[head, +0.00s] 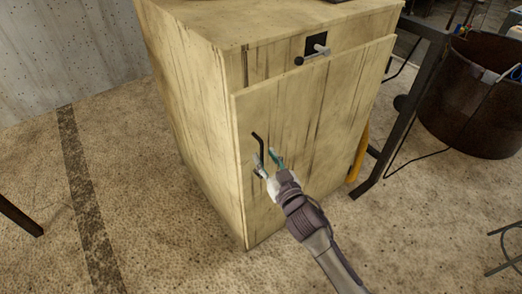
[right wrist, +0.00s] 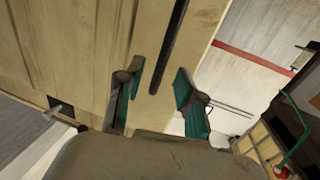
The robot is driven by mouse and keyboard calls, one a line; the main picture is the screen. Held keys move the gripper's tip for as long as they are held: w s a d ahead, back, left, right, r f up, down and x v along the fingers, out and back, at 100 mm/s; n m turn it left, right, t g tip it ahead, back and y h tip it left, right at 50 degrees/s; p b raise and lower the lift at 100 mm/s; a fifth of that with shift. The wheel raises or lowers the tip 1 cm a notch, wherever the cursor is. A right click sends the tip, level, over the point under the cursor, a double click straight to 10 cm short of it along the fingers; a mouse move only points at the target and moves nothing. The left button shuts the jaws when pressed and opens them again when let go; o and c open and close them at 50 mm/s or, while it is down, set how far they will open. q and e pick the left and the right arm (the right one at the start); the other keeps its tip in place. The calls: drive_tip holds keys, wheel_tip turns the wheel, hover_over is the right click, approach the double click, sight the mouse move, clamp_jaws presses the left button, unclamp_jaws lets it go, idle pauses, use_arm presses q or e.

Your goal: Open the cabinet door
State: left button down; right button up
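The wooden cabinet (head: 195,100) stands in the middle of the head view, with its door (head: 310,120) on the front face. I cannot tell whether the door is fully closed. A black bar handle (head: 258,143) sits near the door's left edge. My right gripper (head: 268,163) is at the handle's lower end, its fingers apart. In the right wrist view, the handle (right wrist: 170,45) runs down toward the space between the open teal-padded fingers (right wrist: 163,98). Neither finger visibly clamps it. Contact cannot be told. My left gripper is not in view.
A black latch plate with a metal knob (head: 317,48) is above the door. A dark metal frame (head: 400,110) and a rusty barrel (head: 475,95) stand to the right. A yellow object (head: 358,155) is by the door's right edge.

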sight(262, 153)
drive_tip(key=shift+x, duration=1.55)
clamp_jaws()
